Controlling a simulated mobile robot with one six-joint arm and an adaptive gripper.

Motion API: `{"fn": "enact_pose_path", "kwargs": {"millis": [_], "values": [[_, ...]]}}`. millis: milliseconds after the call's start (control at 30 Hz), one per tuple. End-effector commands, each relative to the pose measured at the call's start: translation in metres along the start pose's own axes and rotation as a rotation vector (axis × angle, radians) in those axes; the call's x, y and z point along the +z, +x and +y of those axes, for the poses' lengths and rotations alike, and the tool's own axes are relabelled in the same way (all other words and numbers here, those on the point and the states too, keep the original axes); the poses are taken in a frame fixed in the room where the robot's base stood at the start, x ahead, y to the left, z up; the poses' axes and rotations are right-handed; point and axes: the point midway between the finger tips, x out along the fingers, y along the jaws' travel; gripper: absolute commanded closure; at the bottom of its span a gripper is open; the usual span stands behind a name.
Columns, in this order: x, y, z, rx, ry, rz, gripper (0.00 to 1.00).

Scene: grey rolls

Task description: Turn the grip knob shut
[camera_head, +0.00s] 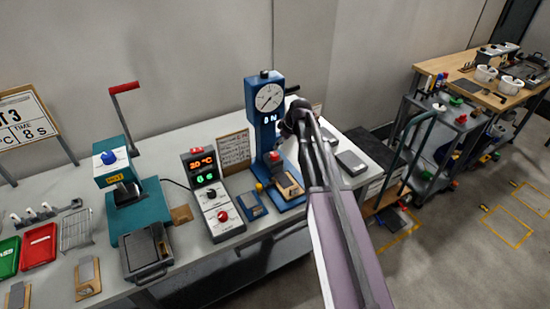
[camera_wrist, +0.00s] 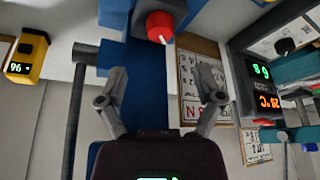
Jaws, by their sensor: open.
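My gripper (camera_head: 296,118) is beside the stand's column, higher than the knob. In the wrist view my gripper (camera_wrist: 161,82) has its fingers spread and empty, apart from the knob. My arm hides part of the bench.
A teal press (camera_head: 128,190) with a red-tipped lever is farther left. A notice board (camera_head: 234,150) leans behind. Grey blocks (camera_head: 351,162) lie right of my arm.

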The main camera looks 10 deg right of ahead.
Motion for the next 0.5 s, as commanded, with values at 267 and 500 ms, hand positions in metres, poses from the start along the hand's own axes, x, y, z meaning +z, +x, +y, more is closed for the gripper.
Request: {"fn": "enact_pose_path", "kwargs": {"millis": [267,500], "values": [[0.001,0.028,0.000,0.000,-0.001,0.000,0.15],[0.000,0.048,0.000,0.000,-0.001,0.000,0.15]]}}
